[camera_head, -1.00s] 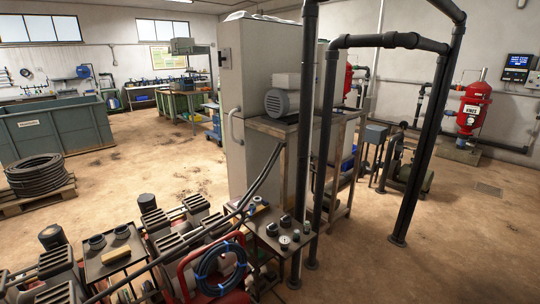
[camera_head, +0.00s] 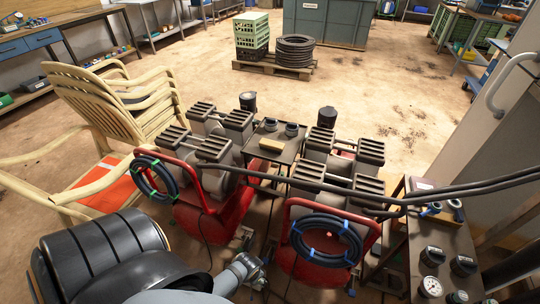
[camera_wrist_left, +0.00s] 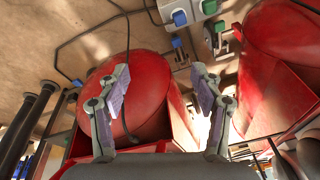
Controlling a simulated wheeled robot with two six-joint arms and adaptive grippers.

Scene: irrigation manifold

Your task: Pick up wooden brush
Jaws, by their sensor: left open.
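A tan, block-like object that looks like the wooden brush (camera_head: 272,144) lies on a small dark tray table (camera_head: 284,156) between two red machines in the head view. Bristles cannot be made out. My left gripper (camera_head: 254,268) is low at the bottom centre of the head view, in front of the machines and well apart from the brush. In the left wrist view my left gripper (camera_wrist_left: 160,75) is open and empty, its fingers spread in front of a red tank (camera_wrist_left: 145,100). The brush does not show there. My right gripper is not in view.
Red machines with coiled hoses (camera_head: 325,240) stand either side of the tray table. Dark cups (camera_head: 291,129) sit beside the brush. Black pipes (camera_head: 440,190) cross at right. A wooden chair (camera_head: 110,105) stands at left. Floor beyond the machines is clear up to a pallet (camera_head: 272,66).

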